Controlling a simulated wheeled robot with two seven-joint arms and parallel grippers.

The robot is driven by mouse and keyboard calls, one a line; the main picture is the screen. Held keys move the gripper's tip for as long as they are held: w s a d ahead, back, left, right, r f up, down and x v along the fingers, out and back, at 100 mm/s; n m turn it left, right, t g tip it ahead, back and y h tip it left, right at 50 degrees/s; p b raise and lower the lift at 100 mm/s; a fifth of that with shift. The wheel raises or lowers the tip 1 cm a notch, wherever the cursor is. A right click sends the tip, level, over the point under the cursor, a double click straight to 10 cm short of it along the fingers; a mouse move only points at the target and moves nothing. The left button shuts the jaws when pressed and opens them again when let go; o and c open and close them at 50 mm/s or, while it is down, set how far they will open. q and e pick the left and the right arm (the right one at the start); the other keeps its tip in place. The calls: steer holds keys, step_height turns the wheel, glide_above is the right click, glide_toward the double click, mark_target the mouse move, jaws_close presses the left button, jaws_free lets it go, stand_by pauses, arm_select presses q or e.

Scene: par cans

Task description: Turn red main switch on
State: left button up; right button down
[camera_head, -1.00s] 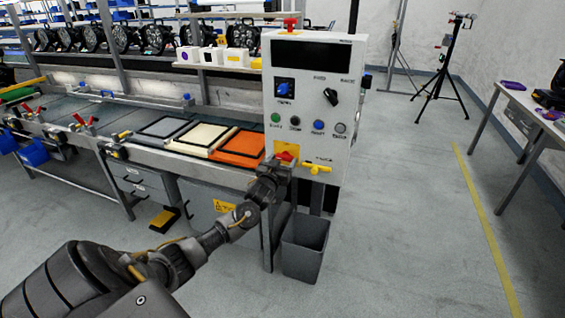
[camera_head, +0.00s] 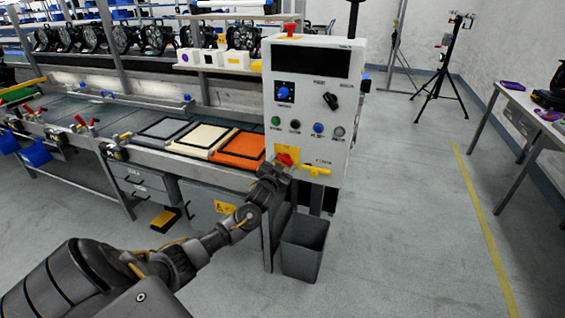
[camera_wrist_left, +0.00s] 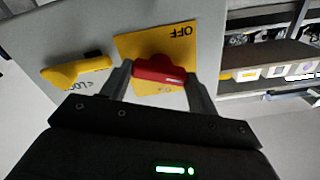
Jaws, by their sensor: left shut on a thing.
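The red main switch (camera_head: 285,160) sits on a yellow plate (camera_head: 291,152) low on the front of the white control panel (camera_head: 311,112). My left gripper (camera_head: 275,171) is at the switch. In the left wrist view the red switch handle (camera_wrist_left: 158,72) lies between the two fingers of my left gripper (camera_wrist_left: 160,80), which is shut on it. The yellow plate (camera_wrist_left: 150,47) carries the word OFF, upside down in that view; the lettering on the opposite side is hardly readable. My right gripper is not in view.
A yellow handle (camera_head: 316,171) is right beside the switch on the panel. Buttons (camera_head: 318,128) and knobs sit above. A grey bin (camera_head: 304,247) stands below. Orange (camera_head: 238,150) and cream trays lie on the bench to the left.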

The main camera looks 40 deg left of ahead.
arm_select(q)
steer(key=shift+r+m+p, duration=0.1)
steer(key=shift+m+p, duration=0.2)
steer(key=shift+m, duration=0.7)
steer(key=m+p, duration=0.1)
steer(key=m, duration=0.2)
steer(key=shift+m, duration=0.4)
steer(key=m+p, duration=0.1)
steer(key=m, duration=0.1)
steer(key=shift+m, duration=0.3)
steer(key=m+p, duration=0.1)
steer(key=m, duration=0.3)
steer(key=shift+p, duration=0.3)
steer(key=shift+m, duration=0.4)
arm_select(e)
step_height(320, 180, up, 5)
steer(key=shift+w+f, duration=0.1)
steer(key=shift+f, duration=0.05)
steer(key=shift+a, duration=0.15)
arm_select(q)
steer(key=o, duration=1)
